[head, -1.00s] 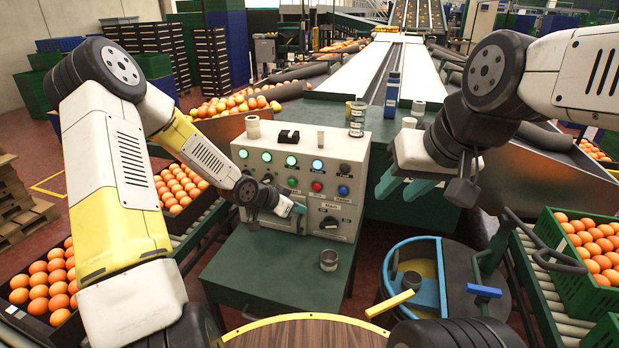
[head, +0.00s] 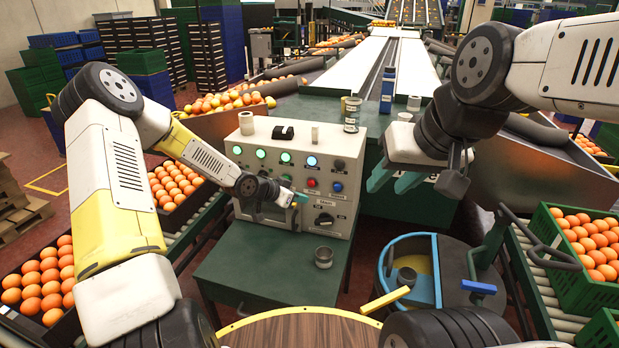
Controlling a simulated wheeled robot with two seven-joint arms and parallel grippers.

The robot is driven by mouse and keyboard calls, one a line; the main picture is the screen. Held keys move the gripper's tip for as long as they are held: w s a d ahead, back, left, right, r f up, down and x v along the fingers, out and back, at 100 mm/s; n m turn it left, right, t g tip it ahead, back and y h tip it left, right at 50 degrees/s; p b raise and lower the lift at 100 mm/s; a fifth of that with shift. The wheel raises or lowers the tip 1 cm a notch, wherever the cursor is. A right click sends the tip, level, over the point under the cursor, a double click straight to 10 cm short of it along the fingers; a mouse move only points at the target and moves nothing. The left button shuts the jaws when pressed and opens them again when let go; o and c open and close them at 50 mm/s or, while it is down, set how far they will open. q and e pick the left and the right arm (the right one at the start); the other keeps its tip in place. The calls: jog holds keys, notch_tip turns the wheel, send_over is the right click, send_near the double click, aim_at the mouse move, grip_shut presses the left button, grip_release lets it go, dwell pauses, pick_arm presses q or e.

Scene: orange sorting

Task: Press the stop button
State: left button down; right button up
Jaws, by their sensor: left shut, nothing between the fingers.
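A pale control box (head: 262,196) stands on a green table in the middle of the head view. Its front has a row of lit lamps above a row with a red button (head: 311,182) and a blue button (head: 337,187). The labels are too small to read; the red one looks like the stop button. My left gripper (head: 300,198) is shut and empty in front of the panel, its teal tip just below and left of the red button. I cannot tell whether it touches the panel. My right gripper (head: 394,180) is open and empty, right of the box.
A black rotary switch (head: 324,219) is on the panel below the buttons. A small metal cup (head: 323,257) stands on the green table (head: 262,270). Jars and a tape roll stand on or behind the box. A blue-rimmed drum (head: 437,236) is at the right, near orange crates.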

pick_arm(q)
jog(key=shift+w+d, duration=0.25)
jog(key=shift+w, duration=0.5)
jog(key=shift+w+d, duration=0.2)
jog(key=shift+w, duration=0.6)
jog(key=shift+w+d, duration=0.25)
jog(key=shift+w, duration=0.5)
jog(key=shift+w, duration=0.15)
jog(key=shift+w+d, duration=0.15)
jog(key=shift+w, duration=0.1)
jog(key=shift+w+d, duration=0.2)
jog(key=shift+w, duration=0.35)
dwell(0.8)
dwell(0.4)
jog(key=shift+s+a, duration=0.2)
jog(key=shift+s, duration=0.3)
jog(key=shift+s+a, duration=0.15)
jog(key=shift+s, duration=0.3)
jog(key=shift+s+a, duration=0.25)
jog(key=shift+s, duration=0.55)
jog(key=shift+s+a, duration=0.25)
jog(key=shift+s, duration=0.55)
jog(key=shift+s+a, duration=0.25)
jog(key=shift+s, duration=0.55)
